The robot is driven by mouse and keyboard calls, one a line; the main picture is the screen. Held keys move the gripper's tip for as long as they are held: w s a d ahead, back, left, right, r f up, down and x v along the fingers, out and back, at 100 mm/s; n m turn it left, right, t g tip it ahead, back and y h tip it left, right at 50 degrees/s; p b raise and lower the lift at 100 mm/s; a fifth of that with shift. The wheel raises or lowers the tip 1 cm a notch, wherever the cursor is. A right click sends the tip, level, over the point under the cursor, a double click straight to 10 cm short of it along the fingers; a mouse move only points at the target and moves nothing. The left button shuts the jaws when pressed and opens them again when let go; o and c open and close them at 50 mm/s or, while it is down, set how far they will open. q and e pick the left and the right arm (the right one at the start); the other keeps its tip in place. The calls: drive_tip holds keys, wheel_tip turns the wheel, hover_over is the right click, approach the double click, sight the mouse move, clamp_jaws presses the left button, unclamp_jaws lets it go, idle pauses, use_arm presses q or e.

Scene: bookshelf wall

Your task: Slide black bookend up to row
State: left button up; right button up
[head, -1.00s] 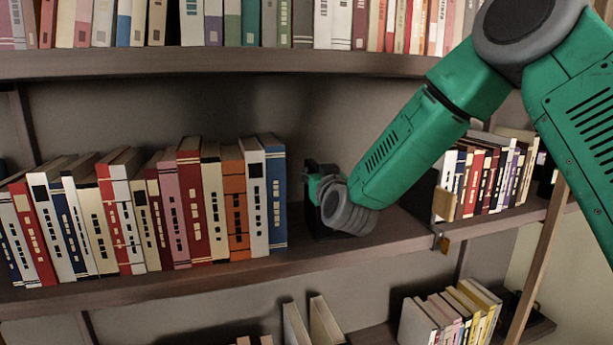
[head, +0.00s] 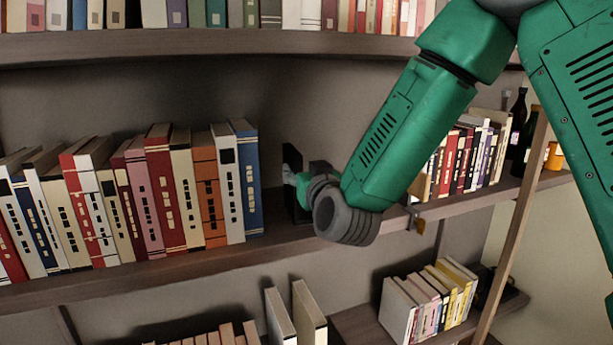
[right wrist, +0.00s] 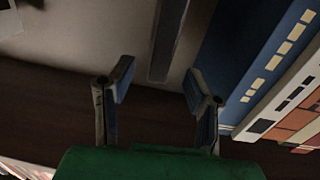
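The black bookend (head: 292,168) stands upright on the middle shelf, just right of the row's last book, the blue book (head: 246,180). A narrow gap shows between them. My right gripper (head: 291,180) is at the bookend, partly hidden by my own wrist. In the right wrist view my right gripper (right wrist: 156,92) has its two fingers apart. A dark upright plate, seen nearly edge-on and apparently the bookend (right wrist: 165,40), shows between and beyond the fingertips. The blue book (right wrist: 250,60) is to the right there. Contact cannot be told. My left gripper is not in view.
The row of several books (head: 170,190) leans slightly along the shelf (head: 160,268). A second group of books (head: 465,155) and dark bottles (head: 517,130) stand farther right. The upper shelf (head: 200,45) runs overhead. The lower shelf holds more books (head: 425,295).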

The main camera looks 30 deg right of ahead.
drive_tip(key=s+a+f+n+g+y+b, duration=0.15)
drive_tip(key=s+f, duration=0.25)
drive_tip(key=f, duration=0.6)
drive_tip(key=s+a+f+n+g+y+b, duration=0.1)
drive_tip(key=s+a+f+g, duration=0.25)
drive_tip(key=f, duration=0.65)
drive_tip(key=s+a+f+n+g+y+b, duration=0.15)
drive_tip(key=s+f, duration=0.25)
drive_tip(key=f, duration=0.6)
drive_tip(key=s+a+f+g+b, duration=0.1)
drive_tip(key=s+f+g, duration=0.4)
drive_tip(key=s+f, duration=0.5)
drive_tip(key=s+a+f+g+y+b, duration=0.1)
drive_tip(key=s+f+g, duration=0.4)
drive_tip(key=s+f, duration=0.5)
drive_tip(key=s+b, duration=0.1)
drive_tip(key=s, duration=0.4)
drive_tip(key=shift+s+a+f, duration=0.15)
drive_tip(key=shift+a+f, duration=0.15)
drive_tip(key=shift+f, duration=0.05)
drive_tip(key=shift+d, duration=0.15)
